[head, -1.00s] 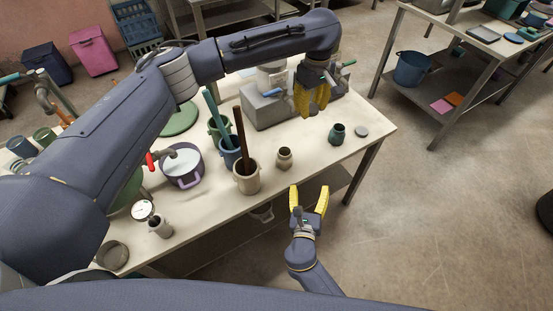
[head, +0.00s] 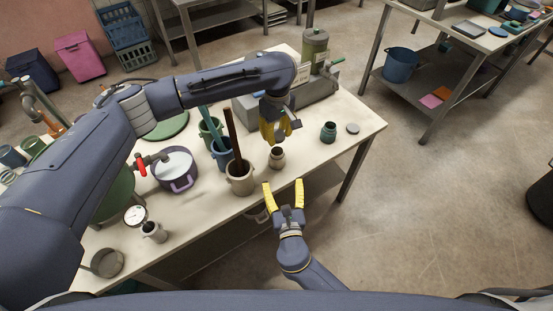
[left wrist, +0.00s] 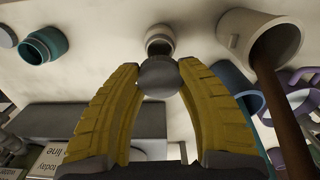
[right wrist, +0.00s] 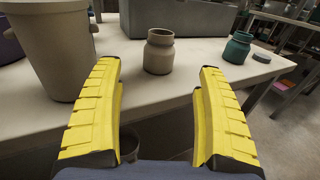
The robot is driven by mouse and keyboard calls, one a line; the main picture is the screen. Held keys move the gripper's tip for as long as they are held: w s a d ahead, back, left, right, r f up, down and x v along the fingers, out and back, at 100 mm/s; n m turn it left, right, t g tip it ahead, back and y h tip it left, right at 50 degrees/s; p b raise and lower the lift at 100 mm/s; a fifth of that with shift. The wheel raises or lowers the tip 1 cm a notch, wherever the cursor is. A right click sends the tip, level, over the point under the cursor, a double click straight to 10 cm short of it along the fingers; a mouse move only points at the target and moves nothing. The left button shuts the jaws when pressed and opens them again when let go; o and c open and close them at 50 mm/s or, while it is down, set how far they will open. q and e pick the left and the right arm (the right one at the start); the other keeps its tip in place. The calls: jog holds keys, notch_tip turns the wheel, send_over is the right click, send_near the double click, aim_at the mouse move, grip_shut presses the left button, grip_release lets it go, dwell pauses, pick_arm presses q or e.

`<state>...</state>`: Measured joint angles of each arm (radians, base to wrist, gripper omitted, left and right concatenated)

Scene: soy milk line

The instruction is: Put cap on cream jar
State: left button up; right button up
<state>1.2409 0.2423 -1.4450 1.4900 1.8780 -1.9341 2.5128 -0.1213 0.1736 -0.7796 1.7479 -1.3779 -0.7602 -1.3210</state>
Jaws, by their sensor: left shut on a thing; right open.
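The cream jar (head: 277,159) is a small beige jar standing upright and open on the table. It also shows in the left wrist view (left wrist: 160,39) and in the right wrist view (right wrist: 158,53). My left gripper (head: 274,139) is shut on a round grey cap (left wrist: 158,76), held at its fingertips. In the left wrist view the cap overlaps the near edge of the jar; the gap between them is hard to judge. The cap is hidden in the head view. My right gripper (head: 283,194) is open and empty in front of the table edge, facing the jar.
A teal jar (head: 328,132) and a flat grey disc (head: 352,128) stand right of the cream jar. A large beige pot (head: 240,183) with a brown stick is close on its left. A grey box (right wrist: 180,16) lies behind. The table's right front corner is clear.

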jog(key=w, duration=0.4)
jog(key=w+a, duration=0.1)
jog(key=w, duration=0.6)
jog(key=shift+w+a, duration=0.3)
jog(key=shift+w, duration=0.1)
jog(key=shift+c, duration=0.2)
grip_shut()
pick_arm(q)
send_over(277, 149)
jog(key=s, duration=0.2)
jog(key=shift+f, duration=2.5)
jog(key=shift+f, duration=0.15)
jog(key=shift+f, duration=0.7)
jog(key=shift+f, duration=0.65)
